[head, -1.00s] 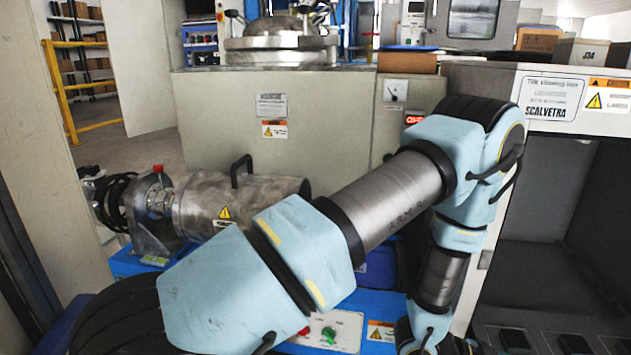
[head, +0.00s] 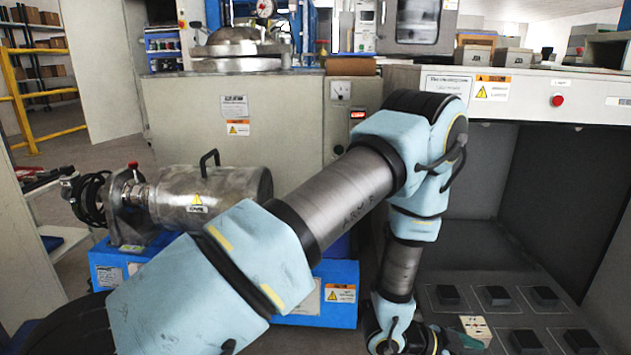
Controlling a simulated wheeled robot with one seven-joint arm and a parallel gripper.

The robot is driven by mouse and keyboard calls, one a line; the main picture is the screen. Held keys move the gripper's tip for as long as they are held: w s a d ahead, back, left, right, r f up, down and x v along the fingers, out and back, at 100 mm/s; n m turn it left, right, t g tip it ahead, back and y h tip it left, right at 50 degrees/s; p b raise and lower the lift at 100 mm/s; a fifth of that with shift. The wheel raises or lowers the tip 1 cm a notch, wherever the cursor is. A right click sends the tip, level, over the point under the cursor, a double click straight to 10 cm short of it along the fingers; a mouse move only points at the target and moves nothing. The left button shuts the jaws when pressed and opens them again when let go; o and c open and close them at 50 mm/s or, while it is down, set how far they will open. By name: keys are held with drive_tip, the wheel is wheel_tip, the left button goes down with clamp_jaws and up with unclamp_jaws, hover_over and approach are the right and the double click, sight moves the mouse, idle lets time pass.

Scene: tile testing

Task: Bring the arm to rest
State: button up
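My arm (head: 345,205) crosses the middle of the head view. It rises from the lower left to a bent elbow near the centre right, then drops to a wrist (head: 398,325) at the bottom edge. My gripper is not clearly visible; the end of the arm is low and cut off by the frame. I see nothing held.
A metal cylinder machine (head: 205,195) on a blue base (head: 340,270) stands behind the arm at left. A grey cabinet (head: 270,110) with a gauge stands at the back. At right is an open viewing booth (head: 540,190) with several dark tiles on its floor.

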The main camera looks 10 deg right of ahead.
drive_tip(key=w+a+r+n+t+y+p, duration=0.1)
drive_tip(key=w+a+r+n+t+p, duration=0.1)
drive_tip(key=w+a+r, duration=0.35)
drive_tip(key=w+a+r+n+t+y+p, duration=0.1)
drive_tip(key=w+a+r+n+t+y, duration=0.1)
drive_tip(key=w, duration=0.7)
drive_tip(key=w+a+r+n+t+y+p, duration=0.1)
drive_tip(key=w+a+r+n+t+p, duration=0.2)
drive_tip(key=w, duration=0.4)
drive_tip(key=w+a+r+n+y+p, duration=0.1)
drive_tip(key=w+a+r+n+y, duration=0.1)
drive_tip(key=a+r, duration=0.45)
drive_tip(key=w+a+r+n+t+y+p, duration=0.1)
drive_tip(key=w+a+r+n+y, duration=0.2)
drive_tip(key=a, duration=0.7)
drive_tip(key=w+a+r+n+y+p, duration=0.1)
drive_tip(key=a+r+n+y+p, duration=0.1)
drive_tip(key=a+r, duration=0.55)
drive_tip(key=s+a+r+n+g+y+p, duration=0.1)
drive_tip(key=s+a+r+n, duration=0.2)
drive_tip(key=s+a, duration=0.3)
drive_tip(key=s+a+r+n+g+y+p, duration=0.1)
drive_tip(key=s+a+r+n+g+p, duration=0.2)
drive_tip(key=a, duration=0.5)
wheel_tip(320, 180, up, 38)
drive_tip(key=t+p, duration=0.1)
drive_tip(key=p, duration=3.5)
drive_tip(key=shift+s+r+p, duration=0.25)
drive_tip(key=shift+p, duration=0.1)
